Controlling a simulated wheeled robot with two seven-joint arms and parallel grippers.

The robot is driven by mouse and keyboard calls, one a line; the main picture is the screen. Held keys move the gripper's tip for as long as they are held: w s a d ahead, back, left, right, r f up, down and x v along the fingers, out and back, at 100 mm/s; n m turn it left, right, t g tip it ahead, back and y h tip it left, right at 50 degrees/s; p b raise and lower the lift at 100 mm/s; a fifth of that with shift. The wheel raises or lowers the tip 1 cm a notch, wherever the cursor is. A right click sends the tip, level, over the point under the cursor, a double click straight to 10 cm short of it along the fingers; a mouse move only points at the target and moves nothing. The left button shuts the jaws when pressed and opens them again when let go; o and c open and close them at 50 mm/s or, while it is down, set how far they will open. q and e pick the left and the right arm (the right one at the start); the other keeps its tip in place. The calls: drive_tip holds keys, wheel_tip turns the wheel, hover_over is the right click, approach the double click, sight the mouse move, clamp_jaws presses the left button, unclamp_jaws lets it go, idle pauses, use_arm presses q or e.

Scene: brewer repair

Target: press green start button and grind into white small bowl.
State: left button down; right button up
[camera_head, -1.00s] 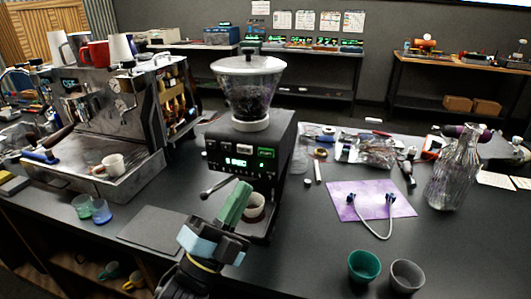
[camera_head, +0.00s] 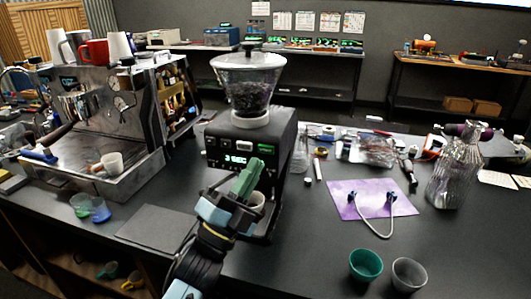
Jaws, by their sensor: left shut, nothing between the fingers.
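The grinder (camera_head: 283,143) stands mid-counter, with a clear hopper of dark beans (camera_head: 250,97) on top. Its front panel has a lit display (camera_head: 237,159) that seems to read "3 SEC" and a small green-lit label or button (camera_head: 268,147). My left gripper (camera_head: 256,168), with green fingers, is shut and empty just in front of the panel, its tips below the green-lit spot. Whether they touch the panel cannot be told. The white small bowl (camera_head: 258,201) sits under the grinder outlet, partly hidden behind my gripper. My right gripper is not in view.
An espresso machine (camera_head: 105,135) with cups on top stands left. A flat dark mat (camera_head: 155,228) lies left of my arm.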

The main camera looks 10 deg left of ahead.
sight(266, 149)
use_arm(q)
drive_tip(key=shift+w+b, duration=0.3)
drive_tip(key=shift+w, duration=1.15)
idle(1.0)
drive_tip(key=shift+w, duration=0.4)
drive_tip(key=shift+w+d, duration=0.1)
drive_tip(key=shift+w, duration=0.3)
idle(0.4)
drive_tip(key=shift+s, duration=0.85)
